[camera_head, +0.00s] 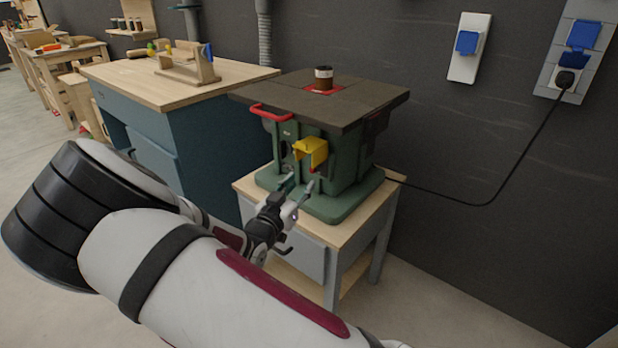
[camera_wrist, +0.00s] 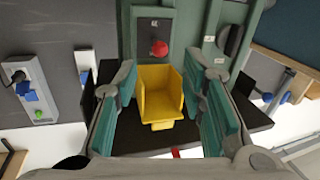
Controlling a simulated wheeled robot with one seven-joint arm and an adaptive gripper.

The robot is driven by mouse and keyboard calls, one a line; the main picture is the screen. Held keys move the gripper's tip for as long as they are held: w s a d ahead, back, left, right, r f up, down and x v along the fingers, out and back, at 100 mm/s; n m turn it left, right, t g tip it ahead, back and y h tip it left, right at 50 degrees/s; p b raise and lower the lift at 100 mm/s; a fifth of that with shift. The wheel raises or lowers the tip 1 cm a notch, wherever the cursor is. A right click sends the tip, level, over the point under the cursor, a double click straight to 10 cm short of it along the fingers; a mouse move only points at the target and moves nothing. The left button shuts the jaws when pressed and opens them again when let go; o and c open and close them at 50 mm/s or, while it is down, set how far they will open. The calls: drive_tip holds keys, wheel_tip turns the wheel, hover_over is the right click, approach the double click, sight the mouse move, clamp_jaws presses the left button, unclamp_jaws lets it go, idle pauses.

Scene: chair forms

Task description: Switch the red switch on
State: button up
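The red switch (camera_wrist: 159,47) is a small round knob on a grey plate on the green machine's front, in the wrist view. A yellow cover (camera_head: 312,150) sticks out from the machine's front. In the wrist view the yellow cover (camera_wrist: 160,92) lies between my fingers, beside the red switch, with gaps on both sides. My gripper (camera_head: 297,185) is open and empty just in front of the machine, below the cover. Its teal-padded fingers also show in the wrist view (camera_wrist: 163,88).
The green machine (camera_head: 335,197) with a dark top (camera_head: 365,100) stands on a wooden stand (camera_head: 252,190). A red handle (camera_head: 270,113) sticks out front left. A workbench (camera_head: 180,85) stands at left. A black cable (camera_head: 470,203) runs to a wall socket (camera_head: 565,79).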

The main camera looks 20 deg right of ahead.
sight(311, 172)
drive_tip(key=shift+b+x, duration=0.5)
drive_tip(key=shift+x, duration=2.65)
clamp_jaws()
